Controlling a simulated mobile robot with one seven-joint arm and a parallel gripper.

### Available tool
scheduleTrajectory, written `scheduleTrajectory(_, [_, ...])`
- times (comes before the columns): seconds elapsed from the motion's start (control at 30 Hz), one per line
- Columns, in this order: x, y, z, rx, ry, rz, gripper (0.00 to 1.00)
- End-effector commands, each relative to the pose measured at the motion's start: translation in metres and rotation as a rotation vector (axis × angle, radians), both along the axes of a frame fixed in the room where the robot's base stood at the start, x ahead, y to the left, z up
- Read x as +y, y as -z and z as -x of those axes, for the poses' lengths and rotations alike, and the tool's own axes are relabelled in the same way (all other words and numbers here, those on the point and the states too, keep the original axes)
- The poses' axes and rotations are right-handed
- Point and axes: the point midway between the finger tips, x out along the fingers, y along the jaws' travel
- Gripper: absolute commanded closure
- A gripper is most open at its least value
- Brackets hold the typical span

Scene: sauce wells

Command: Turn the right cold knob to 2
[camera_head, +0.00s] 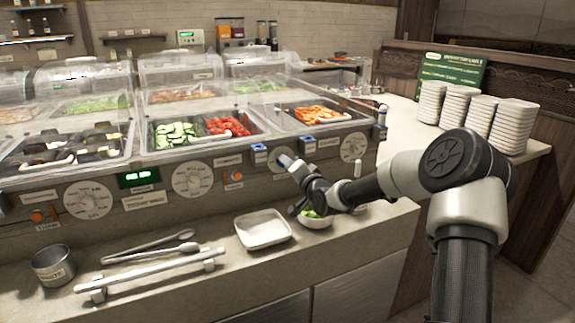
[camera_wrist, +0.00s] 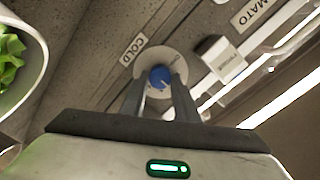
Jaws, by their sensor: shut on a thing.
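The right cold knob is a blue knob (camera_wrist: 160,77) on a pale round dial, next to a "COLD" label (camera_wrist: 133,49) in the wrist view. A pale pointer mark shows on the knob. My gripper (camera_wrist: 158,88) is shut on the blue knob, with one finger on each side of it. In the head view my gripper (camera_head: 285,163) reaches the counter's front panel, and it largely hides the knob and its dial (camera_head: 279,153). The numbers on the dial are too small to read.
A bowl with greens (camera_head: 316,220) stands below my gripper, and a white square dish (camera_head: 263,230) is to its left. Other dials (camera_head: 192,179) line the panel. Stacked plates (camera_head: 470,110) stand at the right. A metal rail (camera_head: 150,276) and tongs lie at the front left.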

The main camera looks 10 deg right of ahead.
Motion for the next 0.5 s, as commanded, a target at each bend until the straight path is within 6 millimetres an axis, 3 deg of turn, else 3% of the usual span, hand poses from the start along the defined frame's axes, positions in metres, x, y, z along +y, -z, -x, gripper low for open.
scheduleTrajectory(0.33, [0.0001,0.0013,0.0003,0.003,0.0,-0.001,0.94])
scheduleTrajectory(0.37, [0.0001,0.0013,0.0003,0.003,0.0,0.0,0.67])
scheduleTrajectory(0.43, [0.0002,0.0012,0.0003,0.003,0.0,0.0,0.55])
scheduleTrajectory(0.5, [0.0001,0.001,0.0002,0.002,0.0,-0.001,0.53])
